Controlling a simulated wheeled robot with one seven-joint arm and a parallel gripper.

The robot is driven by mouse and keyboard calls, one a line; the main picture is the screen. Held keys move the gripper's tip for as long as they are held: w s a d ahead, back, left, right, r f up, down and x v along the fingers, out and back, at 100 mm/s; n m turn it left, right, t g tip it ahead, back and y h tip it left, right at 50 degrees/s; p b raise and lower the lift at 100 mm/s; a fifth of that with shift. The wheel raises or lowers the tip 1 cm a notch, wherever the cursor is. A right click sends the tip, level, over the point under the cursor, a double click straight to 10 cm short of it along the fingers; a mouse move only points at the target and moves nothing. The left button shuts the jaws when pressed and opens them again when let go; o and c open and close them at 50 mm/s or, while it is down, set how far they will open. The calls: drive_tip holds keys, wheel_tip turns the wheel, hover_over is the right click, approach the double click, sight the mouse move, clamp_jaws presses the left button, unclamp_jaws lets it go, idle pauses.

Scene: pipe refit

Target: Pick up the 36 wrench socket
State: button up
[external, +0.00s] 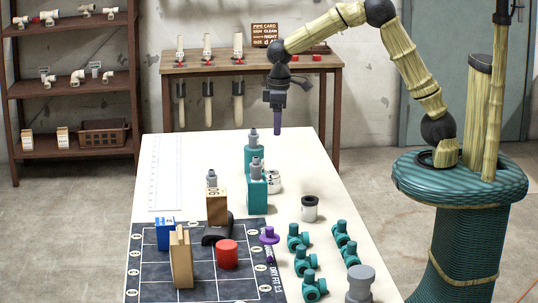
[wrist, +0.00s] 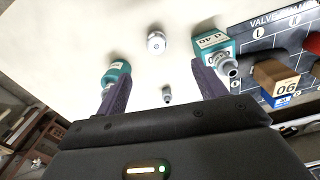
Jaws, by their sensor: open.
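No number 36 is legible on anything, so I cannot tell for sure which thing is the 36 wrench socket. A small grey stepped piece (wrist: 167,93) stands between my fingers in the wrist view, and seems to be the one behind the wooden block in the external view (external: 211,178). A teal round body with a grey top (external: 253,155) and a teal block with a grey top (external: 257,188) stand near it. The block (wrist: 213,48) carries a label that seems to read 40. My gripper (external: 277,131) is open, empty and above the table's far part (wrist: 160,72).
A wooden block (external: 217,207), blue block (external: 165,234), wooden board (external: 181,258) and red cylinder (external: 227,254) stand on or by the dark mat (external: 150,285). White pieces (external: 273,181) and several teal valves (external: 304,260) stand right. The table's far left is clear beyond a white ruled sheet (external: 167,172).

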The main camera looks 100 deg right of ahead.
sight(272, 172)
drive_tip(key=shift+w+d+f+b, duration=0.2)
drive_tip(key=shift+w+d+f, duration=0.15)
drive_tip(key=shift+d+f, duration=0.2)
drive_tip(key=shift+w+d+f+b, duration=0.2)
drive_tip(key=shift+w+d+f, duration=0.15)
drive_tip(key=shift+d, duration=0.2)
wheel_tip(272, 172, down, 12)
drive_tip(key=shift+f, duration=0.2)
drive_tip(key=shift+a+f, duration=0.2)
drive_tip(key=shift+f, duration=1.1)
drive_tip(key=shift+a+f, duration=0.15)
drive_tip(key=shift+f, duration=1.15)
